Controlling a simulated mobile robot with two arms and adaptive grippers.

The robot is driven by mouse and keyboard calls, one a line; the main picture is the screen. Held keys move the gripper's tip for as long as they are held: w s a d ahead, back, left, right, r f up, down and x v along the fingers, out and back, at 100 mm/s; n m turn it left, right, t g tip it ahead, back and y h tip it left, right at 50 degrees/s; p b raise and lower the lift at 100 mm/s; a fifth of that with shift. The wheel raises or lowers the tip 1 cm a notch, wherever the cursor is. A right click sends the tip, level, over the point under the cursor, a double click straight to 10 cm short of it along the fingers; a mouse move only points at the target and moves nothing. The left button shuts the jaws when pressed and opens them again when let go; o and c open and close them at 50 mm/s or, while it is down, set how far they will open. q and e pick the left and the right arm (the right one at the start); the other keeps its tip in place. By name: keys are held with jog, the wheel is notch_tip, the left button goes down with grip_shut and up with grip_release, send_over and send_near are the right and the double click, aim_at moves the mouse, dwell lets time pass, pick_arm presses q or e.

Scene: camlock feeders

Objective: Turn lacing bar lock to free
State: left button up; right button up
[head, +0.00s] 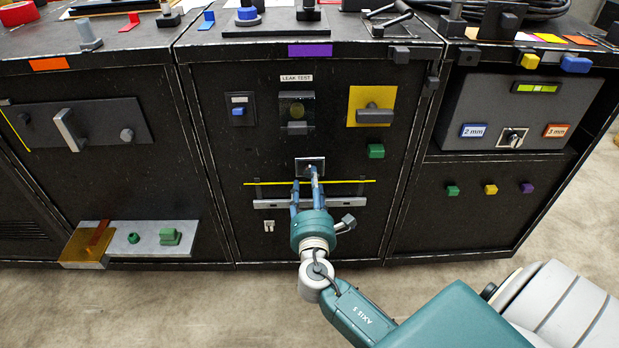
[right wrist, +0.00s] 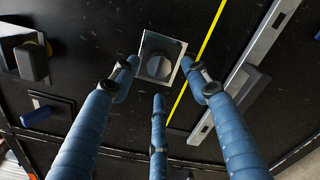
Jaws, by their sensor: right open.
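The lock is a square silver plate with a round grey turning piece (right wrist: 160,66) on the middle black cabinet. It also shows in the head view (head: 310,163), just above the yellow line. My right gripper (head: 306,179) is open, with its blue fingers pointing at the plate. In the right wrist view its fingertips (right wrist: 158,78) are spread left, right and below the round piece, and nothing is held. I cannot tell whether any fingertip touches. The silver lacing bar (head: 270,204) runs horizontally below the yellow line, partly hidden by the fingers. My left gripper is not in view.
A yellow plate with a grey handle (head: 374,112) is up and right of the lock, above a green block (head: 376,151). A leak test panel (head: 297,112) is above. The right cabinet has a silver key-type lock (head: 511,138). Floor (head: 190,300) in front is clear.

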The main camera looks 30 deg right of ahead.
jog(key=v, duration=0.8)
jog(key=shift+s+a, duration=0.15)
jog(key=shift+a, duration=0.05)
